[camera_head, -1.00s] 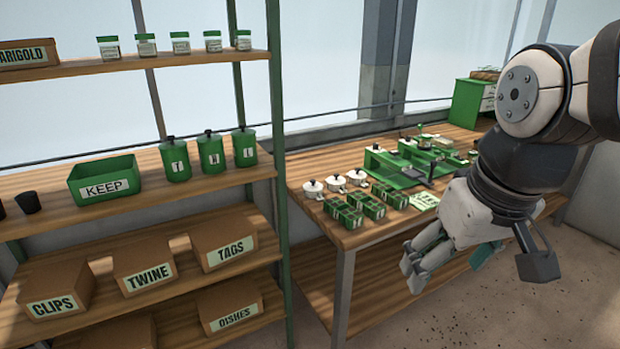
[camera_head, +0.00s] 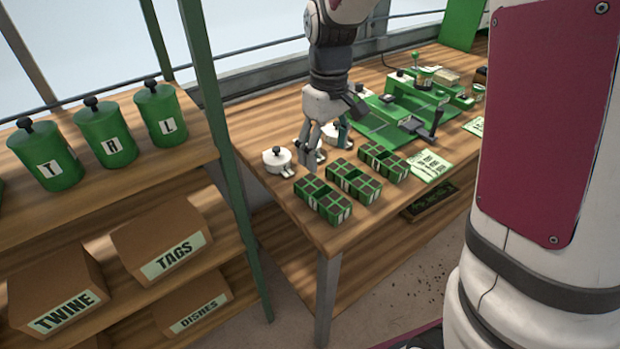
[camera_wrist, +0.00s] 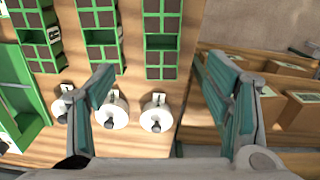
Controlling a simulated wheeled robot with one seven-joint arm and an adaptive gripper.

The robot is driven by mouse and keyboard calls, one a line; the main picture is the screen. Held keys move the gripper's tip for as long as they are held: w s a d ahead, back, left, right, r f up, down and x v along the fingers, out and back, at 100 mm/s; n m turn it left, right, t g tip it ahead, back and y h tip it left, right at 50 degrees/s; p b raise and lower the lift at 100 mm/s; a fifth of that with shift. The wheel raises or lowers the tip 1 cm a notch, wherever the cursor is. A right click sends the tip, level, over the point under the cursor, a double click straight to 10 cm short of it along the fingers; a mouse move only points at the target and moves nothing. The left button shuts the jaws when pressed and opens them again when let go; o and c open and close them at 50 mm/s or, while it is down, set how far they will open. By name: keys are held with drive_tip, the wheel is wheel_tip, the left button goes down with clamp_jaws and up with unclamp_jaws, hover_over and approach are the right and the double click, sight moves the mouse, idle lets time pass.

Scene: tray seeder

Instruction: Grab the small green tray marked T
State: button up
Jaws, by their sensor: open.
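Three small green trays with dark square cells lie in a row on the table. In the head view they are the near tray (camera_head: 322,200), the middle tray (camera_head: 353,180) and the far tray (camera_head: 383,161). The wrist view shows them along its top: right tray (camera_wrist: 162,42), middle tray (camera_wrist: 99,38), left tray (camera_wrist: 38,37). Their marks are too small to read, so I cannot tell which bears T. My gripper (camera_head: 322,150) is open and empty, fingers pointing down over the white pots beside the trays. Its spread fingers also show in the wrist view (camera_wrist: 160,84).
White lidded pots (camera_head: 278,160) stand close by the trays; the wrist view shows them between and beside my fingers (camera_wrist: 157,118). A green seeder (camera_head: 400,108) stands behind. A shelf at left holds green canisters (camera_head: 47,155), one marked T. A paper card (camera_head: 431,165) lies right of the trays.

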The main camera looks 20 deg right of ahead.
sight(322, 194)
wheel_tip(322, 194, down, 13)
drive_tip(key=shift+a+f, duration=0.15)
drive_tip(key=shift+f, duration=0.05)
drive_tip(key=c, duration=1.3)
